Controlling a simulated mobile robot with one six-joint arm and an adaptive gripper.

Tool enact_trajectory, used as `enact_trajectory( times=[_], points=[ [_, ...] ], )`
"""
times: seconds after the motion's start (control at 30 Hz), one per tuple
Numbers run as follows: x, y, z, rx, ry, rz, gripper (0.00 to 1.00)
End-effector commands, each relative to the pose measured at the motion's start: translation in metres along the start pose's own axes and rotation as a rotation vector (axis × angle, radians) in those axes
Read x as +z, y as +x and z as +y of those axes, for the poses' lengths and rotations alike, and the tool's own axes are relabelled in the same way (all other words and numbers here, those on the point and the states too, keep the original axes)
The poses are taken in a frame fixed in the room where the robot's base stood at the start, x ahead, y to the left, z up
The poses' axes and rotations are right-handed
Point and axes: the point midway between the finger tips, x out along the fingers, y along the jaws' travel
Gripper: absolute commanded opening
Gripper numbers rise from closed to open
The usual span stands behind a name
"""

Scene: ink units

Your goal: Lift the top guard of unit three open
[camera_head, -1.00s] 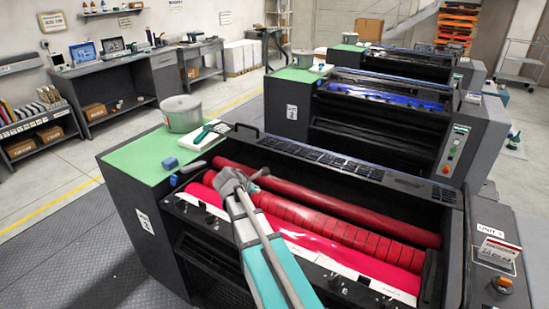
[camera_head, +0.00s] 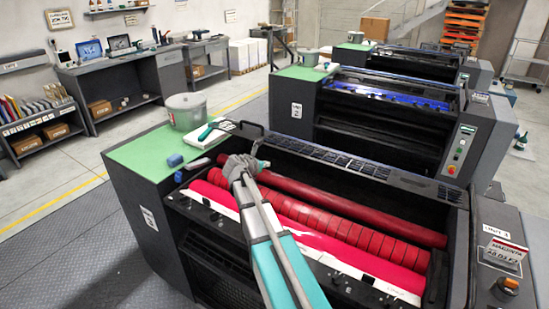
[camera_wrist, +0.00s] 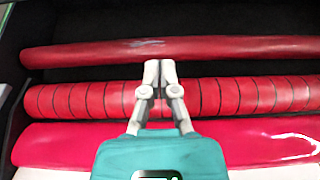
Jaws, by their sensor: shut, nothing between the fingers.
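My gripper (camera_head: 258,160) is over the rollers' left part. In the wrist view, its shut, empty fingertips (camera_wrist: 160,66) appear over the smooth roller.
A green top (camera_head: 150,152) at the left bears a grey pot (camera_head: 185,111), a blue block (camera_head: 175,160) and a teal-handled tool (camera_head: 208,132) on a white pad. Unit two (camera_head: 385,115) stands behind, with another press beyond. Floor at the left is free.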

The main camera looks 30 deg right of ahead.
Motion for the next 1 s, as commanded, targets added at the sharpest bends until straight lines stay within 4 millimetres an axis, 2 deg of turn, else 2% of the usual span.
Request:
enact_trajectory(
  times=[0.27, 0.6, 0.9, 1.0],
  points=[
    [-0.002, 0.019, 0.001, -0.001, 0.002, 0.000, 0.00],
    [-0.002, 0.068, 0.001, -0.002, 0.003, 0.001, 0.00],
    [-0.001, 0.100, 0.000, -0.002, 0.002, 0.001, 0.00],
    [0.007, 0.098, -0.001, -0.001, 0.002, 0.000, 0.00]
  ],
)
